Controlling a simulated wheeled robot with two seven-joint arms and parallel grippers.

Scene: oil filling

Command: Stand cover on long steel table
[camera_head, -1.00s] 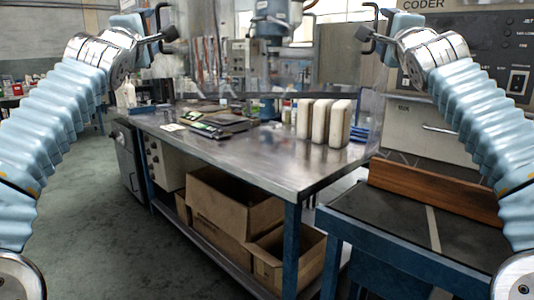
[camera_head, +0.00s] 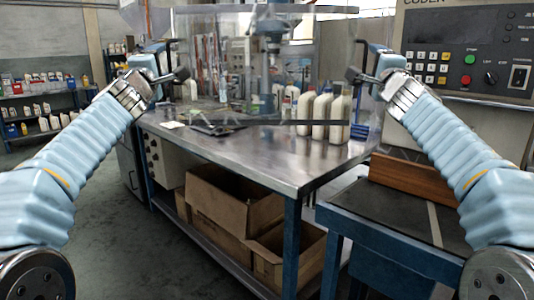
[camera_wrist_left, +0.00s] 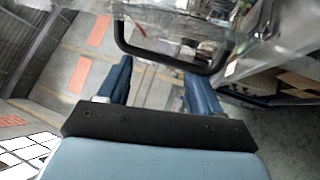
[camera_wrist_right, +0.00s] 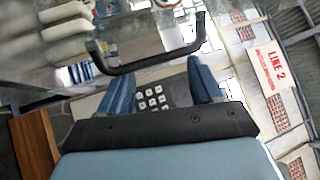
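A clear, see-through cover (camera_head: 240,103) with black side handles hangs between my two grippers over the back of the long steel table (camera_head: 250,160). A dark strip runs along its lower part, across the view of the bottles. I cannot tell whether its lower edge touches the table. My left gripper (camera_head: 166,62) is at the left handle, which shows in the left wrist view (camera_wrist_left: 172,62). My right gripper (camera_head: 366,62) is at the right handle, which shows in the right wrist view (camera_wrist_right: 150,62). In both wrist views the blue fingers stand apart, their tips close to the handle bar.
White bottles (camera_head: 335,118) stand on the table's right part; a dark flat device (camera_head: 215,128) lies to the left. The front tabletop is bare. Cardboard boxes (camera_head: 225,205) sit on the lower shelf. A dark side bench (camera_head: 385,205) with a wooden block (camera_head: 410,178) stands at right.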

